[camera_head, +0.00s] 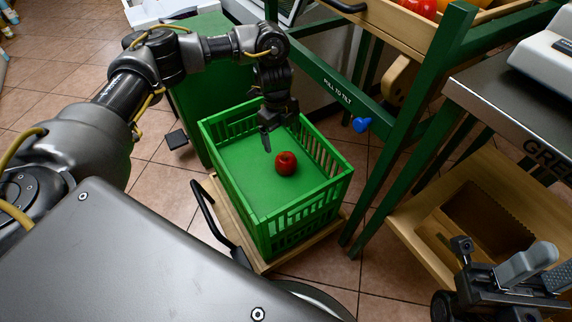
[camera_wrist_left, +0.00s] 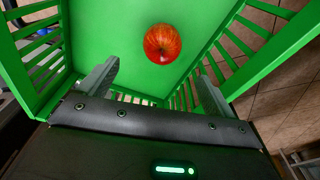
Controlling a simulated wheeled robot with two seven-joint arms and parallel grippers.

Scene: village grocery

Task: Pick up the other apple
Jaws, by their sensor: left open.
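One red apple (camera_head: 286,163) lies on the floor of the green crate (camera_head: 262,222), near its middle. In the left wrist view the apple (camera_wrist_left: 162,44) is ahead of and between the two fingers, apart from them. My left gripper (camera_head: 268,140) points down into the crate from its far side, beside the apple and to its left. Its fingers also show spread and empty in the left wrist view (camera_wrist_left: 158,85). My right gripper (camera_head: 515,278) is at the bottom right of the head view, away from the crate; its jaw opening is unclear.
The crate stands on a wooden platform (camera_head: 262,262) with a black handle (camera_head: 212,212). A green-framed stand (camera_head: 440,85) holds a wooden tray with red and orange produce (camera_head: 420,6) at the upper right. A metal counter with a white device (camera_head: 545,60) is at right. Tiled floor is open at left.

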